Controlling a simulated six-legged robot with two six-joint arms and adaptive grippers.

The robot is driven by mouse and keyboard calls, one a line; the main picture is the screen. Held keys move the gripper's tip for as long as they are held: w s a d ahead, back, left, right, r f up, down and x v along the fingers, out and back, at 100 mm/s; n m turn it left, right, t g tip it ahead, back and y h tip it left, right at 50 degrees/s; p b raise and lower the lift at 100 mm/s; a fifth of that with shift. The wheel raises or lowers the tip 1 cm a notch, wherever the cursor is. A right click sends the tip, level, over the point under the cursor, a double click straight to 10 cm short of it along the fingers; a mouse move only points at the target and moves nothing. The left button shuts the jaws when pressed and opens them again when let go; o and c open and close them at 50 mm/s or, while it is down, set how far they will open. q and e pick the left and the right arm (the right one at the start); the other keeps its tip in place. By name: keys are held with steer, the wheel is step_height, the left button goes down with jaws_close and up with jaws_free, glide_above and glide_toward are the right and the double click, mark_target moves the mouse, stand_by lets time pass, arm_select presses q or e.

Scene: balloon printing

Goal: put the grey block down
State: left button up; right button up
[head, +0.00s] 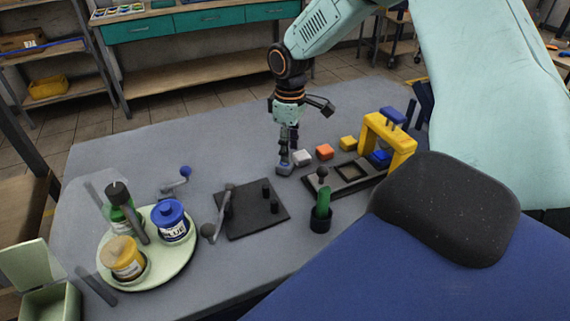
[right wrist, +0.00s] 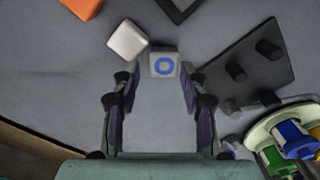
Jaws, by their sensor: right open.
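The grey block (head: 284,169) sits on the grey table under my right gripper. In the right wrist view the grey block (right wrist: 163,65) shows a blue ring on its top face. My right gripper (head: 289,147) points down over it. In the right wrist view the two fingers of this gripper (right wrist: 156,88) are spread wide, with the block just beyond and between their tips; I see no finger pressing on it. A white block (head: 303,157) lies close beside it. My left gripper is not in view.
An orange block (head: 324,152), a yellow block (head: 348,143) and a yellow press frame (head: 391,138) stand to the right. A dark plate with pegs (head: 240,215) lies in front. A round tray (head: 181,262) with several jars is at the left. The table's back left is clear.

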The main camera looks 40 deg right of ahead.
mark_target(284, 164)
steer(key=f, duration=0.1)
steer(key=a+f, duration=0.1)
steer(key=f+b, duration=0.1)
steer(key=f, duration=0.1)
steer(key=shift+w+a, duration=0.2)
steer(key=shift+w, duration=0.05)
steer(key=shift+d+f, duration=0.35)
steer(key=shift+a+r, duration=0.2)
steer(key=shift+a, duration=0.05)
steer(key=c, duration=0.4)
steer(key=shift+c, duration=1.4)
steer(key=shift+d+f, duration=0.1)
steer(key=shift+d, duration=0.05)
